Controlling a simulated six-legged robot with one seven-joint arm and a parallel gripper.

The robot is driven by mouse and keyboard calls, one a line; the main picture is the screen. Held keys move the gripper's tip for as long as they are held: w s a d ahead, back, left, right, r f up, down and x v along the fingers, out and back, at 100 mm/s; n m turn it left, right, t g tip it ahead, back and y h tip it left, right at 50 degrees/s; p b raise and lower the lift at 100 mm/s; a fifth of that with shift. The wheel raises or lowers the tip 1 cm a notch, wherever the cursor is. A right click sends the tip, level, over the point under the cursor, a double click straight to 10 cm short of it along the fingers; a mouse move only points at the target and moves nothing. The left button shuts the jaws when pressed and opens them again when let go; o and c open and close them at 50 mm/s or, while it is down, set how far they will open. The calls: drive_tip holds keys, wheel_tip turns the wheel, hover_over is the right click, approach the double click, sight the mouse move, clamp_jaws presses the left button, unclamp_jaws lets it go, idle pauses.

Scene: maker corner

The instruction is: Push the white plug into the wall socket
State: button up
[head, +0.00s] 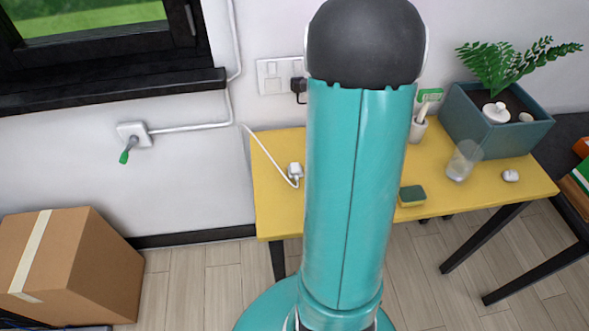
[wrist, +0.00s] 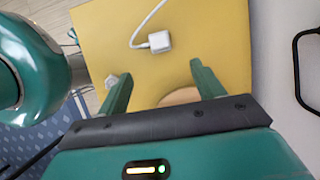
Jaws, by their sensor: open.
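The white plug (head: 295,171) lies on the left part of the yellow table (head: 275,215), with its white cable trailing up and left towards the wall. A white wall socket plate (head: 269,76) is on the wall above the table, and a black plug (head: 299,86) sits at its right side. In the wrist view the white plug (wrist: 158,41) lies on the yellow surface just beyond the fingertips, roughly between their lines. My gripper (wrist: 160,71) is open, with nothing held between its green fingers. In the head view my arm hides the gripper.
A sponge (head: 412,196), a clear glass (head: 462,160), a brush cup (head: 417,130) and a planter (head: 525,135) stand on the table. A round tan thing (wrist: 180,97) shows partly between the fingers. A cardboard box (head: 95,265) is on the left floor.

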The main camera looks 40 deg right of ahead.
drive_tip(key=shift+f, duration=0.1)
hover_over(296, 167)
drive_tip(key=s+d, duration=0.1)
drive_tip(key=d, duration=0.1)
wheel_tip(296, 167, down, 8)
drive_tip(key=shift+s+r, duration=0.1)
drive_tip(key=shift+s, duration=0.05)
drive_tip(key=x, duration=0.5)
idle(0.3)
drive_tip(key=c, duration=1)
